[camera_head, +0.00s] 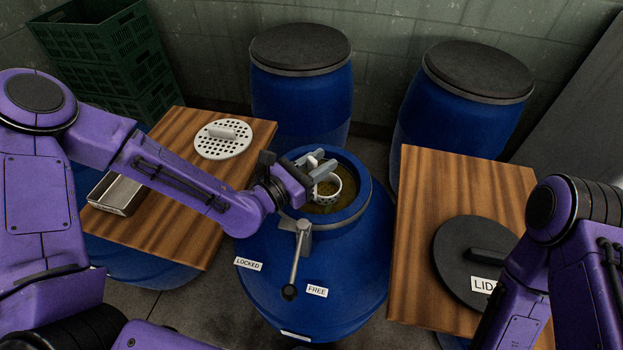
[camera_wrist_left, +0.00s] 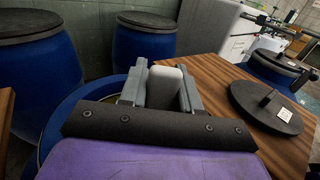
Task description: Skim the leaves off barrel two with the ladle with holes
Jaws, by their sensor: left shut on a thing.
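The open blue barrel (camera_head: 263,262) stands in the middle of the head view, with murky brown-green liquid (camera_head: 322,207) in its round mouth. Single leaves are too small to tell. My left gripper (camera_head: 319,168) is over the mouth, shut on the ladle's handle. The ladle's white bowl with holes (camera_head: 328,190) hangs below the fingers, inside the mouth; I cannot tell how deep it sits in the liquid. In the left wrist view the pale handle (camera_wrist_left: 165,84) stands between the grey fingers. My right gripper is out of view.
A lever (camera_head: 296,262) on the barrel points toward the FREE label (camera_head: 317,291), away from LOCKED (camera_head: 248,264). The left wooden board (camera_head: 180,232) holds a perforated white disc (camera_head: 223,139) and metal tray (camera_head: 117,193). The right board (camera_head: 440,175) holds a black lid (camera_head: 460,262).

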